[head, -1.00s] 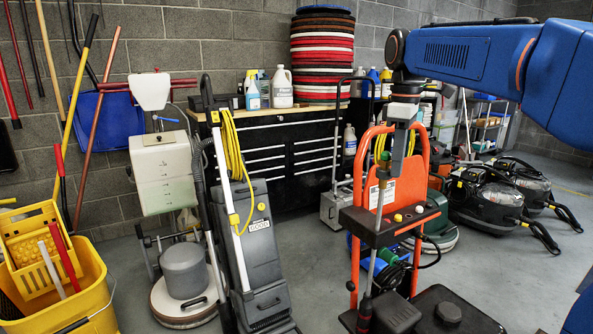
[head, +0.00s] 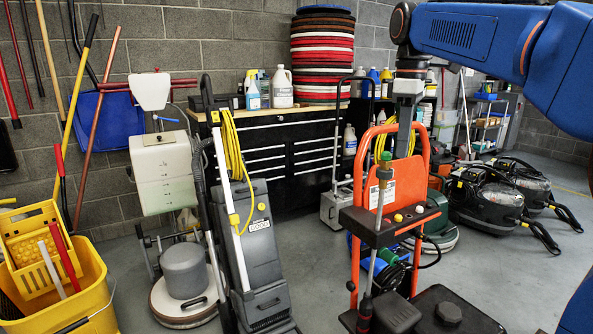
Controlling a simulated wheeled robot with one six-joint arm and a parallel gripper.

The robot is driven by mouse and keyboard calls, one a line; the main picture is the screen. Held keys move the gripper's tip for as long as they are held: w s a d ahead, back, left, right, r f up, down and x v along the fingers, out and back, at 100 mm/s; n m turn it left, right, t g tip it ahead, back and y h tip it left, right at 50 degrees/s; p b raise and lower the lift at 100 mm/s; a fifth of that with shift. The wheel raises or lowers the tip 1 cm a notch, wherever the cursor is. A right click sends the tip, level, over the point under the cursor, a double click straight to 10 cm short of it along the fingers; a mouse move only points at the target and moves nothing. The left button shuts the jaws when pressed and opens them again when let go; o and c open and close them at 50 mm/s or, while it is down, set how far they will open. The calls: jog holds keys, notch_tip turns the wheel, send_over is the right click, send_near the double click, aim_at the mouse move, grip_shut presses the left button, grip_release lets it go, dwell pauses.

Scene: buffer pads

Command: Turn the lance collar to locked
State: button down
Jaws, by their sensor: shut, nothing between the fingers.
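The lance (head: 372,268) is a thin, nearly upright rod at the front of an orange-framed machine (head: 423,165) in the head view. A small green fitting (head: 382,173) sits near its top; it may be the collar. I see no readable lock mark, and its turn position is too small to tell. My gripper (head: 402,155) points down, shut and empty, in front of the orange back panel. In the picture it is just right of the green fitting and appears apart from it.
A black shelf with small knobs (head: 395,222) crosses the orange frame below my gripper. A grey upright machine (head: 262,250) stands to the left. Black vacuums (head: 487,205) stand at the right. Grey floor (head: 315,265) is free between the grey and orange machines.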

aim_at(384, 173)
jog(key=shift+r, duration=0.5)
jog(key=w+d+f, duration=0.1)
jog(key=w+f, duration=0.2)
jog(key=f, duration=0.3)
dwell(0.6)
jog(key=shift+s+a, duration=0.35)
jog(key=shift+s, duration=0.4)
dwell(0.8)
jog(key=shift+s+a, duration=0.4)
jog(key=shift+s, duration=0.05)
dwell(0.5)
jog(key=shift+s+d, duration=0.1)
jog(key=shift+s, duration=0.05)
